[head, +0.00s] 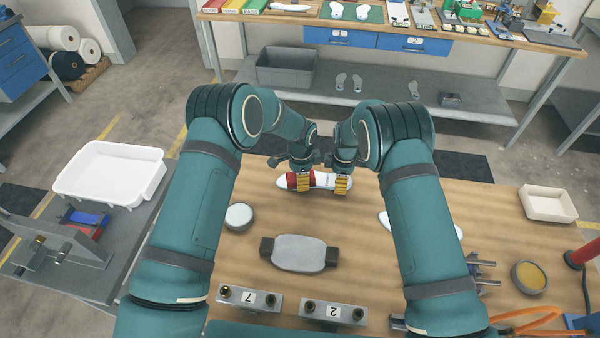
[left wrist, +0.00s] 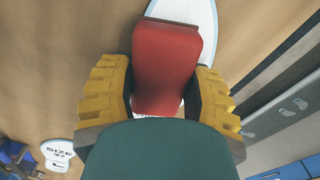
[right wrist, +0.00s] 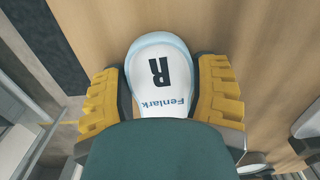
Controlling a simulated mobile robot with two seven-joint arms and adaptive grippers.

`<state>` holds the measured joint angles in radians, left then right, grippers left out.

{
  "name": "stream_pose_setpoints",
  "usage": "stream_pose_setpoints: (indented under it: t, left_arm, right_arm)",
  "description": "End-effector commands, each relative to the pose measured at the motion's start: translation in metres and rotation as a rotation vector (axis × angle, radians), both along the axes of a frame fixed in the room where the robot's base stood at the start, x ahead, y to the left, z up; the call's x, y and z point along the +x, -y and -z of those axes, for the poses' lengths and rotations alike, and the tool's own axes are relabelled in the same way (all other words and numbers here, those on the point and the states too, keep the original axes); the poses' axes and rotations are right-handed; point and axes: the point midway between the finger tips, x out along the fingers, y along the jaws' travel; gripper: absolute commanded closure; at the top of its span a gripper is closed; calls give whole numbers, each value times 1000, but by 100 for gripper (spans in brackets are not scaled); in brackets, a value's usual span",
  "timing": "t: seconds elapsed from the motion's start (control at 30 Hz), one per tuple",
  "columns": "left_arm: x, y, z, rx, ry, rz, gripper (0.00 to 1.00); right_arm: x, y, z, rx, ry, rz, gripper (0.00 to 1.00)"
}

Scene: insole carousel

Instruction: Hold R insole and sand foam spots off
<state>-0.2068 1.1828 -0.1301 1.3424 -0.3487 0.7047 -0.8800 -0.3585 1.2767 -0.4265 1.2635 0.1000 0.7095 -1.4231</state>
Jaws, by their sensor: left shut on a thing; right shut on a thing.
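The white R insole (head: 321,179) lies across the far edge area of the wooden table. In the right wrist view its heel end (right wrist: 155,75) shows a black R and the word Fenlark. My right gripper (head: 342,185) is shut on this end, one yellow-padded finger on each side. My left gripper (head: 301,182) is shut on a red block (left wrist: 166,65), which lies over the other part of the insole. White insole (left wrist: 188,12) shows past the block in the left wrist view. Foam spots cannot be made out; the block covers part of the surface.
A grey pad with dark ends (head: 299,253) and a round tin (head: 239,217) lie nearer. Another white insole-shaped piece (head: 450,230) is partly behind my right arm. Blocks marked 7 (head: 248,299) and 2 (head: 333,311) stand in front. A white tray (head: 547,204) sits right.

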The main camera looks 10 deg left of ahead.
Motion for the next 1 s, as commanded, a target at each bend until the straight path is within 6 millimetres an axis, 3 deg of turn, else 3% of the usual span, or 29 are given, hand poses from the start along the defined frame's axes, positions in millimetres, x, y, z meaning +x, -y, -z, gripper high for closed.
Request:
stream_pose_setpoints:
  t: [0.47,1.0]
  left_arm:
    - [-6,2,-1,0,0,0,76]
    - [-5,2,-48,-1,3,0,76]
  right_arm:
    - [1,0,0,0,2,1,71]
    - [0,0,0,0,1,1,71]
